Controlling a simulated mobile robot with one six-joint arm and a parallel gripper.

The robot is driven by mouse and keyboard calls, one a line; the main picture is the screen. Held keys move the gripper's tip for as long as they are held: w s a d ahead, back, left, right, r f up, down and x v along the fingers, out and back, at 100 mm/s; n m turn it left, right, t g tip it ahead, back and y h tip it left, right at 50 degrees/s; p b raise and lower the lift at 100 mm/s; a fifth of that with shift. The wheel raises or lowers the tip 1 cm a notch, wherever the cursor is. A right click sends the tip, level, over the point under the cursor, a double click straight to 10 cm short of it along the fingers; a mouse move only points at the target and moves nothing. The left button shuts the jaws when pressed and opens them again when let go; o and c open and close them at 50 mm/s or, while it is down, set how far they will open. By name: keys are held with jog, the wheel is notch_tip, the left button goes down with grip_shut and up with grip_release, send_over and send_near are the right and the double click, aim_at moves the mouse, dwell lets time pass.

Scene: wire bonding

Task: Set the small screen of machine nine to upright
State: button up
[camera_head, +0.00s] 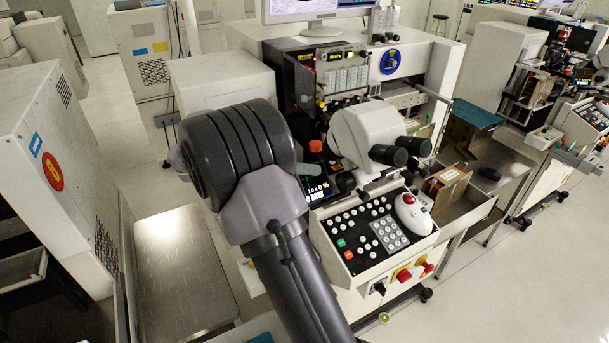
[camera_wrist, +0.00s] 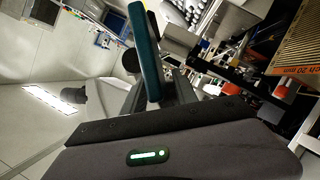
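Machine nine carries a round blue sign (camera_head: 391,62) on its upper housing. A small dark screen (camera_head: 317,188) with light characters stands left of the microscope head, just above the button panel. My arm covers its left part, and its exact tilt is hard to tell.
The white microscope head (camera_head: 368,135) with black eyepieces stands close right of the screen. Below it is the button panel (camera_head: 370,232) with a trackball (camera_head: 412,212). A cabinet marked 8 (camera_head: 52,172) is at left; a metal table (camera_head: 182,268) lies beside it. Floor at right is clear.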

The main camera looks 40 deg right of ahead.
grip_shut()
dwell(1.5)
